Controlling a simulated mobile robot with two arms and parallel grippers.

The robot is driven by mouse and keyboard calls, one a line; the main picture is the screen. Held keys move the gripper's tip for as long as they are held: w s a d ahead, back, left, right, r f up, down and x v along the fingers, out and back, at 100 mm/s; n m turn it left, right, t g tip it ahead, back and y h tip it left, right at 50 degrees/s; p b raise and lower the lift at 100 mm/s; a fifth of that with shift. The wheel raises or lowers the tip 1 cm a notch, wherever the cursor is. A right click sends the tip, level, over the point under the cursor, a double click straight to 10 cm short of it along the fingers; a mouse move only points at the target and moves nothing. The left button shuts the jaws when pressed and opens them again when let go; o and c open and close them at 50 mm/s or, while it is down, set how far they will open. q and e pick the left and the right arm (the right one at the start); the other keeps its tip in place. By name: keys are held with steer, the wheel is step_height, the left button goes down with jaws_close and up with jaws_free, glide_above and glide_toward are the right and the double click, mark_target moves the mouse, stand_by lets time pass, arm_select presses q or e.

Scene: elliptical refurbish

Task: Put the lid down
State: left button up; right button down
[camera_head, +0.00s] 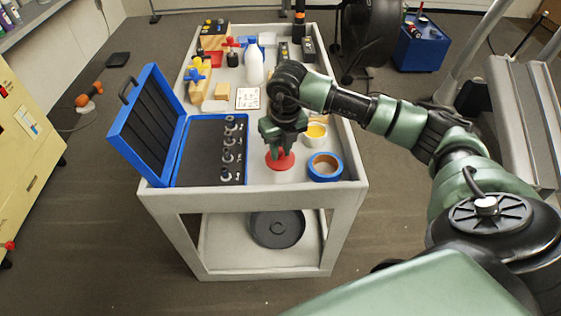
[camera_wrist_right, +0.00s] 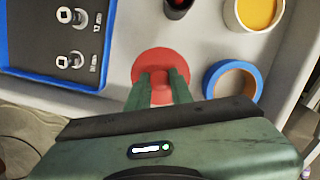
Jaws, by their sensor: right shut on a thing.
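The red lid (camera_head: 280,161) is at the front of the grey cart top, between the blue tool case and the blue tape roll. My right gripper (camera_head: 278,147) is above it, pointing down, with its fingers shut on the lid's raised middle. In the right wrist view the round lid (camera_wrist_right: 148,64) shows beyond the two green fingertips (camera_wrist_right: 160,82). I cannot tell whether the lid's underside touches the cart top. My left gripper is not in view.
An open blue case (camera_head: 219,122) with sockets lies left of the lid. A blue tape roll (camera_head: 325,166) is close on the right, with a white cup of yellow stuff (camera_head: 315,133) behind it. A white bottle (camera_head: 254,68) stands farther back. The cart's front edge (camera_head: 255,193) is near.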

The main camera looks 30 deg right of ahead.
mark_target(281, 159)
step_height(281, 159, down, 6)
steer(key=shift+r+p, duration=0.2)
steer(key=shift+p, duration=0.1)
steer(key=shift+f, duration=0.1)
steer(key=shift+f, duration=0.1)
steer(key=c, duration=1.3)
jaws_free()
steer(key=shift+o, duration=0.2)
steer(key=shift+r, duration=0.2)
steer(key=r, duration=0.4)
steer(key=s+r+b, duration=0.1)
steer(key=r, duration=0.6)
steer(key=shift+s+a+r, duration=0.15)
steer(key=shift+s+r, duration=0.2)
steer(key=shift+r, duration=0.05)
